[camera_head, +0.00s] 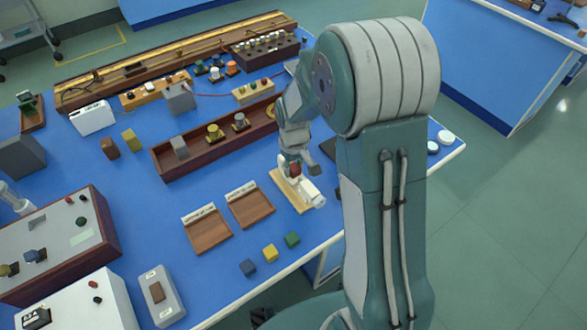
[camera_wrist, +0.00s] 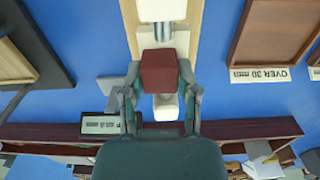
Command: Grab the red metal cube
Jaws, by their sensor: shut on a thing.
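The red metal cube (camera_wrist: 158,72) is in the middle of the wrist view, a dark red block. My gripper (camera_wrist: 160,80) has one finger on each side of it and is shut on it. In the head view my gripper (camera_head: 293,163) points down over a light wooden board (camera_head: 281,186) that bears a white device (camera_head: 312,196). The cube is mostly hidden there by my gripper. The board also shows in the wrist view (camera_wrist: 194,32), beneath the cube. I cannot tell whether the cube touches the board or the device.
Two brown trays (camera_head: 210,234) (camera_head: 251,207) with white labels lie left of the board. Blue (camera_head: 248,267), yellow (camera_head: 270,253) and green (camera_head: 292,239) cubes sit near the bench's front edge. A long dark red tray (camera_head: 164,167) stands behind. Bare blue bench lies between the brown trays and the cubes.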

